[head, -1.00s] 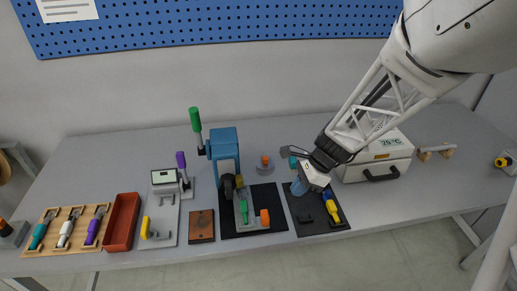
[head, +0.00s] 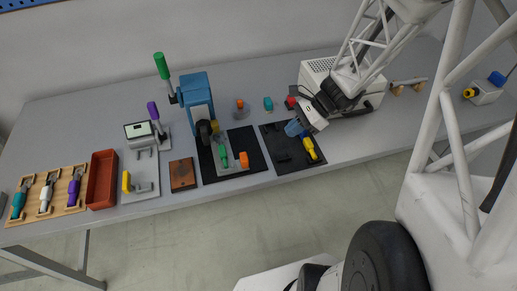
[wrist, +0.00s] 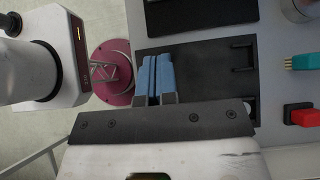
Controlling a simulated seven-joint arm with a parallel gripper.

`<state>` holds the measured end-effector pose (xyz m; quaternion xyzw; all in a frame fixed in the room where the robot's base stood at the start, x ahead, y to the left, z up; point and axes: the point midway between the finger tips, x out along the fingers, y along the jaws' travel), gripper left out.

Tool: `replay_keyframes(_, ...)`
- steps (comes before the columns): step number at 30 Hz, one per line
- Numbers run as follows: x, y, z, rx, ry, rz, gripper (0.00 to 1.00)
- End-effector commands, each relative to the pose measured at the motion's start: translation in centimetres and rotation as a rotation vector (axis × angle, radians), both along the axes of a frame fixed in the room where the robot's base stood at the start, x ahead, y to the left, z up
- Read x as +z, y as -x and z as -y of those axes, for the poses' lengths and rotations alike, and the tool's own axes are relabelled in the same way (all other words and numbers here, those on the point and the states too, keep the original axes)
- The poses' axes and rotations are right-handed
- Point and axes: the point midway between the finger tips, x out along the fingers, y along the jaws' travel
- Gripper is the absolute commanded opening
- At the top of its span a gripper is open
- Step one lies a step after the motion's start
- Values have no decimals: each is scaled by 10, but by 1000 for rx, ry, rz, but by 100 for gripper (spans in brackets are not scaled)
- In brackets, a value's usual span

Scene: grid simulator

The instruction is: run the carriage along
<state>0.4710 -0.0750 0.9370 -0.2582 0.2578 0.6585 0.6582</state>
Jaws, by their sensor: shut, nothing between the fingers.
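My gripper (head: 295,128) has its blue fingers together and empty, over the back part of the right black plate (head: 287,169). In the wrist view the blue fingers (wrist: 157,77) lie side by side over the same plate (wrist: 208,62). A yellow piece (head: 310,149) stands near that plate's right side, and a low black piece (head: 283,156) lies left of it. A black bracket (wrist: 243,55) shows on the plate in the wrist view. I cannot tell which part is the carriage. The fingers appear apart from the yellow piece; contact with the plate is unclear.
A second black plate (head: 255,168) with green and orange parts lies left, before a blue press (head: 196,92). A teal piece (head: 268,103) and red block (head: 290,102) sit behind my gripper, near a white box (head: 317,75). A red tray (head: 102,180) stands far left.

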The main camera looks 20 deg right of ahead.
Motion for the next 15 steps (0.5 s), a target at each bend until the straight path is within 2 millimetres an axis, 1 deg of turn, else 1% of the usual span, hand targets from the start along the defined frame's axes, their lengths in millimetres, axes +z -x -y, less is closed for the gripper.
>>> replay_keyframes(8,-6,0,-6,0,0,0,0)
replay_keyframes(15,-22,0,-24,1,0,-2,0)
